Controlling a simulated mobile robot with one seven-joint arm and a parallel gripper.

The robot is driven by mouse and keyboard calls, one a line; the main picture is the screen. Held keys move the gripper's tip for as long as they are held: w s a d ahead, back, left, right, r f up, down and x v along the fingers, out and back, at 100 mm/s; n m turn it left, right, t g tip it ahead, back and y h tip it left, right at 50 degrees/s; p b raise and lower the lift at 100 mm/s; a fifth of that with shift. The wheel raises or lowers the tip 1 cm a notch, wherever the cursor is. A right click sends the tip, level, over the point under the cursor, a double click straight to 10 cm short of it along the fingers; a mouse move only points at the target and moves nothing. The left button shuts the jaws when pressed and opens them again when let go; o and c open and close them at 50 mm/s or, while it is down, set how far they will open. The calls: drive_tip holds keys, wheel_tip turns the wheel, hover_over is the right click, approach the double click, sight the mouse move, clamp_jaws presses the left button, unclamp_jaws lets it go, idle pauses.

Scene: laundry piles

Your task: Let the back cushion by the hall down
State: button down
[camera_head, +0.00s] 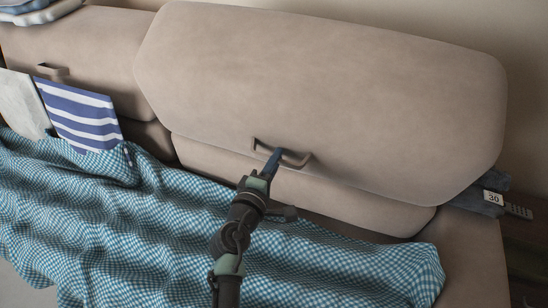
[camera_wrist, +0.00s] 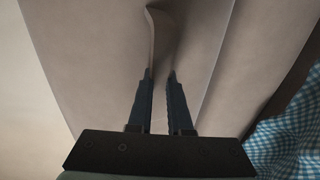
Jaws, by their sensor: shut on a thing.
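The large beige back cushion (camera_head: 330,85) on the right stands raised, its top edge above the back cushion on the left (camera_head: 75,50). A strip of beige upholstery (camera_head: 300,195) shows below its lower edge. The cushion carries a bracket-shaped handle (camera_head: 298,160) low on its front face. My gripper (camera_head: 275,157) is shut on this handle. In the wrist view, my two dark fingers (camera_wrist: 160,76) lie on either side of the beige handle (camera_wrist: 160,35). The cushion's back side is hidden.
A teal checked cloth (camera_head: 200,230) covers much of the seat in front. A blue-striped cloth (camera_head: 82,115) and a pale cloth (camera_head: 25,100) lean at left. Folded fabric (camera_head: 40,12) rests on the left cushion. A blue-grey item labelled 30 (camera_head: 491,198) sits by the right end.

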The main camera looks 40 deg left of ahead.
drive_tip(key=shift+w+a+r, duration=0.15)
drive_tip(key=shift+w+a, duration=0.1)
drive_tip(key=shift+w, duration=0.75)
drive_tip(key=shift+w+a+r, duration=0.2)
drive_tip(key=shift+w+a, duration=0.1)
drive_tip(key=shift+w, duration=0.7)
drive_tip(key=shift+w+a+r, duration=0.15)
drive_tip(key=shift+w+a, duration=0.1)
drive_tip(key=shift+w, duration=0.75)
drive_tip(key=c, duration=0.8)
unclamp_jaws()
drive_tip(key=shift+r, duration=0.25)
drive_tip(key=p, duration=0.3)
approach(281, 144)
drive_tip(key=x, duration=0.3)
drive_tip(key=shift+w+a+f, duration=0.1)
drive_tip(key=shift+w+f, duration=0.1)
drive_tip(key=shift+w, duration=0.15)
